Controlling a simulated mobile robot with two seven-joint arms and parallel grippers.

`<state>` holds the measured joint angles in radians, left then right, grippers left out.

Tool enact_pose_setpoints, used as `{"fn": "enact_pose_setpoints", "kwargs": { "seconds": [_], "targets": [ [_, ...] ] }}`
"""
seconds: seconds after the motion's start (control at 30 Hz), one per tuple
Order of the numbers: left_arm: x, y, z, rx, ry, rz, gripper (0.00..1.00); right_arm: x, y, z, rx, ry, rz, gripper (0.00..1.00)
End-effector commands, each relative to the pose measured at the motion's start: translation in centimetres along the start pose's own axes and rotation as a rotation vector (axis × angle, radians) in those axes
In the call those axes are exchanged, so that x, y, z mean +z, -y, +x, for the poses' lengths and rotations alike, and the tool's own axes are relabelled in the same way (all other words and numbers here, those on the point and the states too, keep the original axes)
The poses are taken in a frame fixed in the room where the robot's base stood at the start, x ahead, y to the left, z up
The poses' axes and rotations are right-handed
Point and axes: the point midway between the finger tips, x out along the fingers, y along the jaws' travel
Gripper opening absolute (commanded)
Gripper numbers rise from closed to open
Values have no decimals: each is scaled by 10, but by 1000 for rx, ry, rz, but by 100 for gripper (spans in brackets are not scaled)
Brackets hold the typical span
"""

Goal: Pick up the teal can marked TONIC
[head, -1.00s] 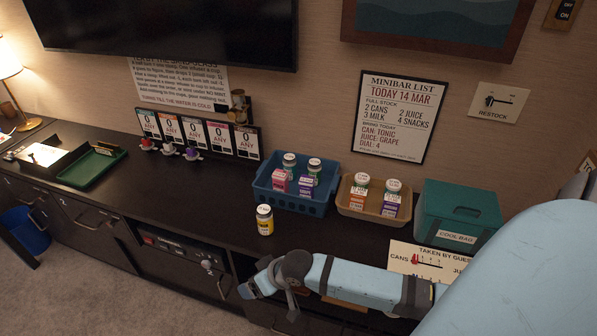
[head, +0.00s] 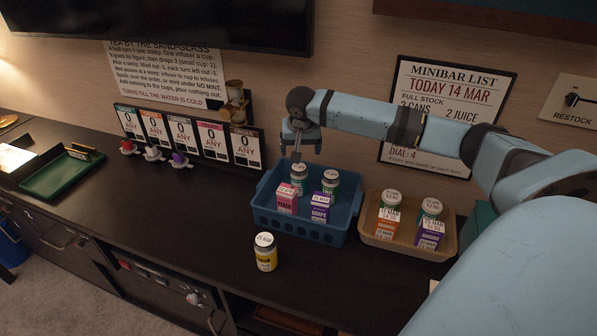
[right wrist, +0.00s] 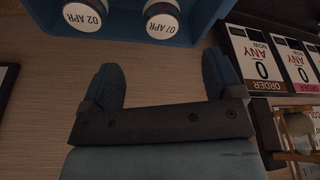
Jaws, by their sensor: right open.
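Two cans with white date lids stand at the back of a blue basket (head: 300,227). The left can (head: 299,180) looks teal-green and the right can (head: 330,185) green; I cannot read TONIC on either. My right gripper (head: 296,157) is open and empty, above and just behind the left can. In the right wrist view, the open fingers (right wrist: 162,80) point toward the basket wall (right wrist: 210,14). The lids there read 07 APR (right wrist: 162,18) and 02 APR (right wrist: 83,16), beyond the fingertips. My left gripper is out of view.
A pink carton (head: 287,198) and a purple carton (head: 320,207) stand in front of the cans. A tan basket (head: 400,243) with cans and cartons is to the right. A yellow jar (head: 265,253) stands in front. Tea signs (head: 212,140) line the wall left.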

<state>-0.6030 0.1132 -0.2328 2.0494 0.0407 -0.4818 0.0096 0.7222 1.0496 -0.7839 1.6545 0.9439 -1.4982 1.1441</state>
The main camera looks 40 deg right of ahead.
Motion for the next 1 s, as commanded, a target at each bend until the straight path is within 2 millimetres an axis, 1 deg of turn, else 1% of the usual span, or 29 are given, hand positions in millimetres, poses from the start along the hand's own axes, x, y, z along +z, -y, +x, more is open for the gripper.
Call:
{"fn": "enact_pose_setpoints", "kwargs": {
  "seconds": [0.03, 0.1, 0.2, 0.3, 0.57, 0.8, 0.9, 1.0],
  "targets": [
    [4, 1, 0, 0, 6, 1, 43, 1, 0, 11, 2, 2, 1, 86],
    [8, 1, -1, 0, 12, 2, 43, 1, 0, 26, 2, 3, 0, 86],
    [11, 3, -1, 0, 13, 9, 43, 1, 0, 46, 1, 2, -1, 86],
    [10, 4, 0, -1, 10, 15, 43, 1, 1, 61, 0, 1, -2, 86],
    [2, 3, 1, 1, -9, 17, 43, 2, 1, 81, 0, 0, -2, 86],
    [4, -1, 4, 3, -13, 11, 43, 4, 3, 116, 0, 0, -2, 86],
    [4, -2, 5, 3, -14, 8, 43, 4, 3, 124, 0, -1, -3, 86],
    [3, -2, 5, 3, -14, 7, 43, 4, 3, 126, 0, -1, -3, 86]
  ]
}}
